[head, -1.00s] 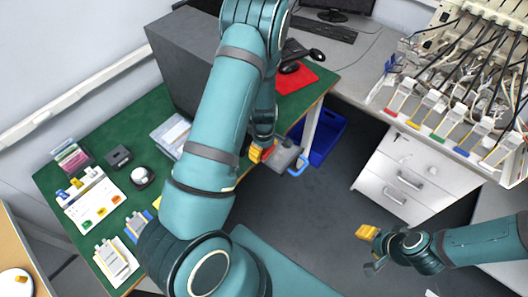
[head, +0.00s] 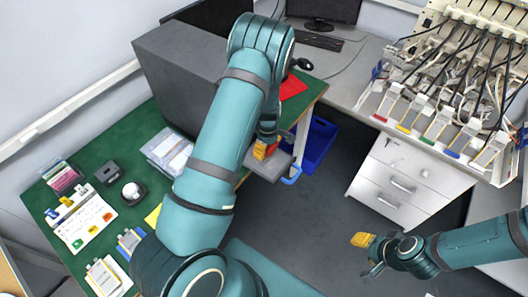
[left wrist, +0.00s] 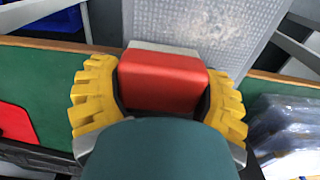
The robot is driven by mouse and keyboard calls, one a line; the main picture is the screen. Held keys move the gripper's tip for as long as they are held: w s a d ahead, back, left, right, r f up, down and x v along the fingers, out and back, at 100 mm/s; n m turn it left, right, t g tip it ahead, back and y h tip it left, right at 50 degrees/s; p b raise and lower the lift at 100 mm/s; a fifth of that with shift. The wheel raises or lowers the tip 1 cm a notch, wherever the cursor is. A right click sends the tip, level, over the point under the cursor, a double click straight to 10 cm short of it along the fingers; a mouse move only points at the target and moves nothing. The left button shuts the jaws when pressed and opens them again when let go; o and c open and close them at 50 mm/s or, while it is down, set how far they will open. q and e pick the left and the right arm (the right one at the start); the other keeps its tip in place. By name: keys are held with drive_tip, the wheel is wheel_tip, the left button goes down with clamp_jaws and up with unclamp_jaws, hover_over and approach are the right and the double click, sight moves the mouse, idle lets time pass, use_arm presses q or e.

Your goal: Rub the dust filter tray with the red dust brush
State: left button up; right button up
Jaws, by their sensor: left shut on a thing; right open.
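The red dust brush (left wrist: 162,80) is gripped between the yellow fingertips of my left gripper (left wrist: 160,98); its bristles are hidden. In the head view the left gripper (head: 264,149) is mostly behind my left arm. The dust filter tray (left wrist: 215,32) is a grey, perforated-looking panel just beyond the brush. In the head view the tray (head: 266,167) is grey with a blue handle (head: 292,175) and sits at the green desk's front edge. I cannot tell whether brush and tray touch. My right gripper (head: 366,256) is open and empty over the floor, away from the tray.
The green desk (head: 105,170) holds a grey case (head: 185,80), clear packets (head: 167,150), a red mat (head: 292,87) and small cards. A blue bin (head: 318,145) stands below. White drawers (head: 410,180) and a cabled rack (head: 465,60) are at right. The middle floor is clear.

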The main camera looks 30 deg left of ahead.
use_arm(q)
drive_tip(key=shift+w+a+r, duration=0.1)
drive_tip(key=shift+w+a, duration=0.2)
drive_tip(key=shift+w, duration=0.3)
drive_tip(key=shift+w+r+p, duration=0.1)
drive_tip(key=shift+r+p, duration=0.3)
drive_tip(key=shift+r, duration=0.15)
drive_tip(key=shift+r+p, duration=1.7)
drive_tip(key=shift+r, duration=0.7)
drive_tip(key=shift+s, duration=0.2)
drive_tip(key=shift+r+p, duration=1.1)
drive_tip(key=shift+r, duration=0.4)
drive_tip(key=shift+d, duration=0.1)
